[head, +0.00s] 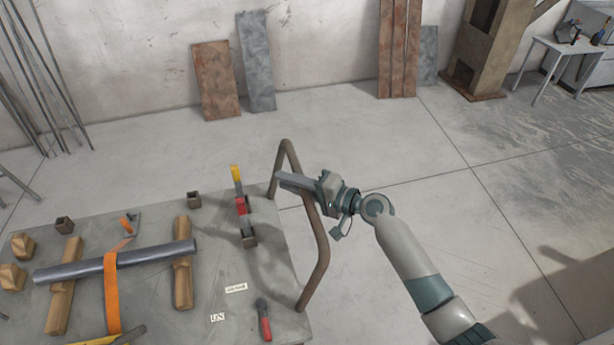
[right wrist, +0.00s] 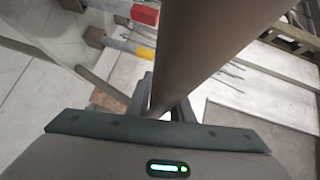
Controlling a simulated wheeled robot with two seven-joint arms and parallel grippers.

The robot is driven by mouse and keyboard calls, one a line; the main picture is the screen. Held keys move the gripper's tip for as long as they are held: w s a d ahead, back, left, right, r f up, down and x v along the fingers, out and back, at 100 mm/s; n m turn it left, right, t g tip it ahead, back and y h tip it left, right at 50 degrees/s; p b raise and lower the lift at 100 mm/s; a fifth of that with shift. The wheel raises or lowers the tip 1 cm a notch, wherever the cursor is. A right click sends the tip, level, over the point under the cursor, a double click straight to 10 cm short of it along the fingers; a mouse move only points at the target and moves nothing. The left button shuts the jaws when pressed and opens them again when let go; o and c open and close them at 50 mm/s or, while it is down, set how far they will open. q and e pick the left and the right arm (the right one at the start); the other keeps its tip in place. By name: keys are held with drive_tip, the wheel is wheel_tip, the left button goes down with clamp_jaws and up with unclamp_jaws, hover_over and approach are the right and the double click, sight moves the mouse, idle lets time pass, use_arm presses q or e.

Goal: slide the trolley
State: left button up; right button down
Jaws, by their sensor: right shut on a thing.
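The trolley has a grey flat top (head: 205,285) and a bent brown tube handle (head: 318,235) along its right side. My right gripper (head: 300,185) is shut on the upper part of this handle. In the right wrist view the handle (right wrist: 195,50) runs down between the fingers, whose tips are partly hidden behind it. My left gripper is in neither view.
On the trolley lie a grey pipe (head: 80,270) on wooden blocks (head: 183,262), an orange strap (head: 111,295), and a red-handled tool (head: 265,322). Boards (head: 217,80) lean on the back wall. Floor right of the trolley is clear.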

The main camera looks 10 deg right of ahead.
drive_tip(key=s+a+p, duration=0.2)
drive_tip(key=s+a, duration=0.1)
drive_tip(key=a, duration=1.8)
drive_tip(key=shift+a+p, duration=0.2)
drive_tip(key=shift+p, duration=0.15)
drive_tip(key=shift+s, duration=0.1)
drive_tip(key=c, duration=1.6)
unclamp_jaws()
drive_tip(key=shift+a, duration=0.15)
drive_tip(key=shift+o, duration=0.2)
drive_tip(key=b+v, duration=0.3)
drive_tip(key=v, duration=1.4)
drive_tip(key=shift+d, duration=0.3)
